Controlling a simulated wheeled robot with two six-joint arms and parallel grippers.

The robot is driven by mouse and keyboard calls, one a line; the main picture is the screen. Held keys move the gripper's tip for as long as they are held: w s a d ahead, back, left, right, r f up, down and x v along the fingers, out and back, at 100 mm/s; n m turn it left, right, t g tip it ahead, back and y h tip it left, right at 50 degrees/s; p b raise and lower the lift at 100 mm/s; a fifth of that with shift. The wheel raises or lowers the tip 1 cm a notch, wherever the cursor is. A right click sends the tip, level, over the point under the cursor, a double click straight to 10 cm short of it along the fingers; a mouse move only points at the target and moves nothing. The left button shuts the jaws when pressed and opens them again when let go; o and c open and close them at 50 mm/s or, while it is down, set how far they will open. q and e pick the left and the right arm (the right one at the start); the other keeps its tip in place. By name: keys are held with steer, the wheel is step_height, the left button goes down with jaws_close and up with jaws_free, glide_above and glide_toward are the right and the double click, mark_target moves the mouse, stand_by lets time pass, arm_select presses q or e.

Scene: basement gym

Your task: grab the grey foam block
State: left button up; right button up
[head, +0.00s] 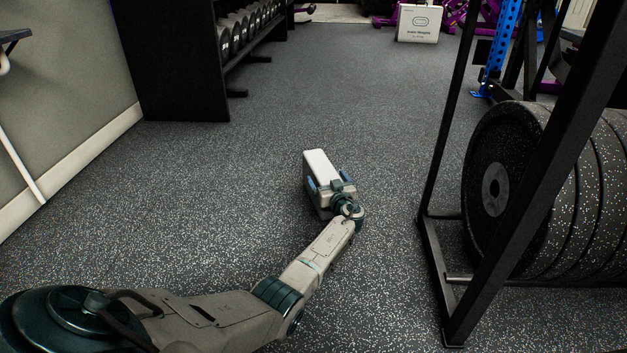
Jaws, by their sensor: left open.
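The grey foam block (319,164) lies on the speckled floor near the middle of the head view, with a pale top and a darker side. My left gripper (328,182) is over its near part, reaching in from the lower left. The gripper is open, with one blue-tipped finger on the left of the block and the other on the right. I cannot tell whether the fingers touch it. The gripper hides part of the block's near end. My right gripper is out of view.
A rack of black weight plates (493,190) stands close on the right behind a black frame. A dumbbell rack (180,60) stands at the back left. A white box (419,24) sits far back. The floor around the block is clear.

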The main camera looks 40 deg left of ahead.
arm_select(q)
steer(key=shift+w, duration=0.1)
steer(key=shift+r, duration=0.1)
steer(key=c, duration=1.4)
steer(key=shift+c, duration=0.2)
steer(key=shift+r, duration=0.15)
